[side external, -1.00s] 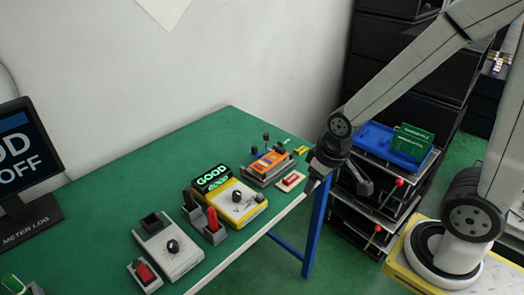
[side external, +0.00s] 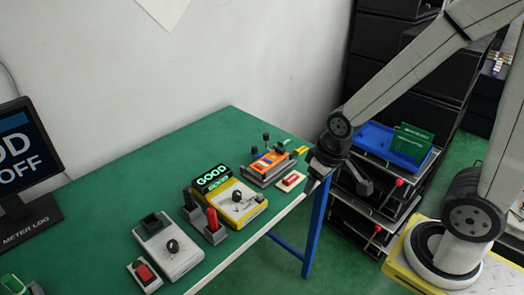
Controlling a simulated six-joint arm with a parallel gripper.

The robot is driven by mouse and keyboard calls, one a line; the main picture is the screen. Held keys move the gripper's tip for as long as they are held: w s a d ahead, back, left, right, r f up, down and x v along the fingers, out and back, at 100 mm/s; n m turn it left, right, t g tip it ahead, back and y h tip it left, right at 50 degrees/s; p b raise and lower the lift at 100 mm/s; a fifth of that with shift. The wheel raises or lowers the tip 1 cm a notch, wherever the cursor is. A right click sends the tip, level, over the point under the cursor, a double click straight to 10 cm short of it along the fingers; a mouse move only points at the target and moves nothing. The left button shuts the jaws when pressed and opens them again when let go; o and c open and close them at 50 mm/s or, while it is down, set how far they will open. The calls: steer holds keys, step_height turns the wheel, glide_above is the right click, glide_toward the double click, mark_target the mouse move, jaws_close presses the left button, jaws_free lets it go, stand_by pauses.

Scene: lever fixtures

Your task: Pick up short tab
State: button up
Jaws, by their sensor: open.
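A small yellow-green tab (side external: 301,150) lies on the green table beside the orange lever fixture (side external: 270,160), at the table's far right end. Another small light-green piece (side external: 285,142) shows just behind it. I cannot tell for certain which of these is the short tab. My gripper (side external: 311,183) hangs at the table's right edge, in front of and slightly right of the tab, apart from it. It is open; its fingers are small and dark here, and nothing shows between them.
A red-button box (side external: 291,181) sits close to my gripper. A yellow meter (side external: 237,202) with a GOOD display, red-handled holders (side external: 213,226) and a white dial box (side external: 170,248) line the front edge. A rack with a blue tray (side external: 385,139) stands right. The table's back left is clear.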

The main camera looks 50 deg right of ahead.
steer(key=shift+c, duration=1.2)
steer(key=w+d+f+t, duration=0.8)
steer(key=d+f+t, duration=0.2)
steer(key=f, duration=0.3)
steer(key=shift+w+t, duration=0.35)
steer(key=shift+t, duration=0.15)
